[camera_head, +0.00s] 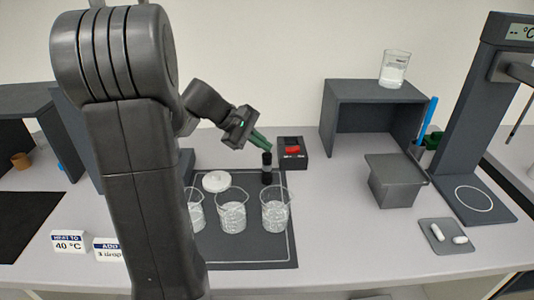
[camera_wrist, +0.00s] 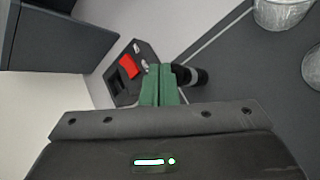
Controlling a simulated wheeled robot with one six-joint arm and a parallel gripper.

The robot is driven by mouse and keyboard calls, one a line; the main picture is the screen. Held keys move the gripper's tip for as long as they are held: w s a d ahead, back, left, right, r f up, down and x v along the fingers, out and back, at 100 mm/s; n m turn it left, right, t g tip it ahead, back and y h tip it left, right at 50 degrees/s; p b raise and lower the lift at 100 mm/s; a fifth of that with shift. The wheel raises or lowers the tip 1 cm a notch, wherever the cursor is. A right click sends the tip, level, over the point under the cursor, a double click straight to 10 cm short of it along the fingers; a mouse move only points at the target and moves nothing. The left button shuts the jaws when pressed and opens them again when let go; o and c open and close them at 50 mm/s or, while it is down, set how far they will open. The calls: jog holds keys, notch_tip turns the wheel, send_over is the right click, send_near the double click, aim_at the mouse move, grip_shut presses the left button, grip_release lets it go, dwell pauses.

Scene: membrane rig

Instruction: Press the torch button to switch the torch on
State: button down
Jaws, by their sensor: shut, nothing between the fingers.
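A small black cylinder (camera_head: 267,169), which looks like the torch, stands upright at the back edge of the dark mat. It also shows in the wrist view (camera_wrist: 194,75), partly behind my fingers. I cannot make out a button on it or any light. My gripper (camera_head: 267,149) is shut and empty, its green fingers angled down just above or behind the cylinder's top. In the wrist view the shut fingertips (camera_wrist: 163,68) lie between the cylinder and a dark box (camera_wrist: 113,82) with a red switch (camera_wrist: 129,66). Whether they touch either is unclear.
Several glass beakers (camera_head: 232,217) stand on the mat (camera_head: 245,250), with a white round dish (camera_head: 216,181) behind them. A stand (camera_head: 478,120) is at far right.

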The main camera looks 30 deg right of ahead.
jog(key=shift+f, duration=0.3)
jog(key=shift+r, duration=0.1)
dwell(0.4)
jog(key=shift+r+p, duration=0.55)
jog(key=shift+r, duration=0.15)
jog(key=shift+r, duration=0.1)
notch_tip(320, 180, up, 5)
jog(key=p, duration=0.4)
dwell(0.4)
